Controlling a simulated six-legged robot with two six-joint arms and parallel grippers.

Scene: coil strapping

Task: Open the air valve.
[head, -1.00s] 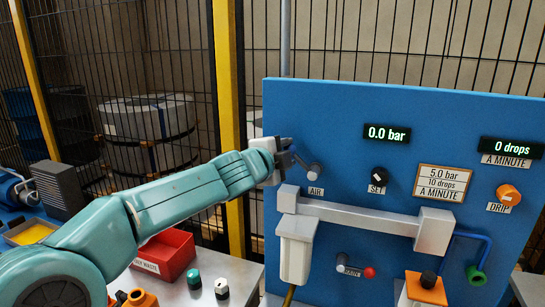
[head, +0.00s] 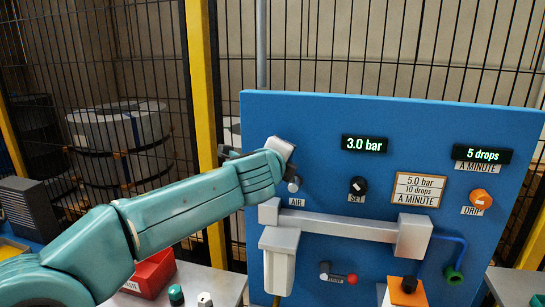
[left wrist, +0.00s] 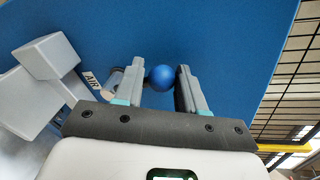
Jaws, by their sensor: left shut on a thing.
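The air valve (head: 294,185) is on the blue panel above the AIR label, at the panel's left side. My left gripper (head: 289,169) is at the valve, and its wrist hides most of the lever in the head view. In the left wrist view the lever's blue ball knob (left wrist: 161,77) sits between the two fingers of my left gripper (left wrist: 160,70), which is shut on it. The grey valve hub (left wrist: 112,81) shows beside the left finger, close to the AIR label. The pressure display (head: 364,144) reads 3.0 bar. My right gripper is not in view.
A black SET knob (head: 358,186), an orange DRIP knob (head: 480,199) and a drops display (head: 482,154) reading 5 drops are to the right. A grey filter bar (head: 340,226) runs just below the valve. A red bin (head: 150,273) stands lower left.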

